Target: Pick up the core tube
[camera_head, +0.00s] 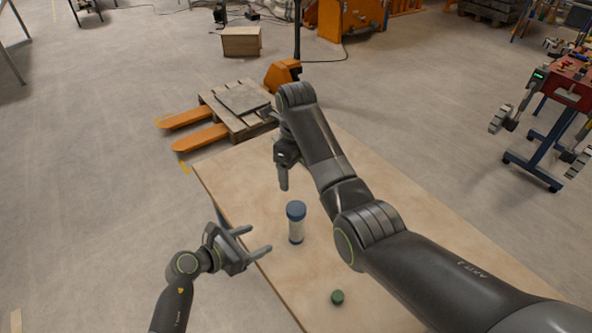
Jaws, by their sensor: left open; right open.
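The core tube (296,229) stands upright on the wooden table (375,207). It has a blue cap and a pale, clear-looking body. My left gripper (257,241) is open and empty at the table's left edge. Its fingers point right toward the tube, with a gap between them and it. My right gripper (281,178) is above the table's far left part, beyond the tube and pointing down. Its fingers overlap in this view, and nothing shows in them.
A small dark green round object (337,297) lies on the near part of the table. My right arm crosses over the table's middle. A pallet (237,115) on an orange pallet jack stands on the floor past the far edge. The table's right side is bare.

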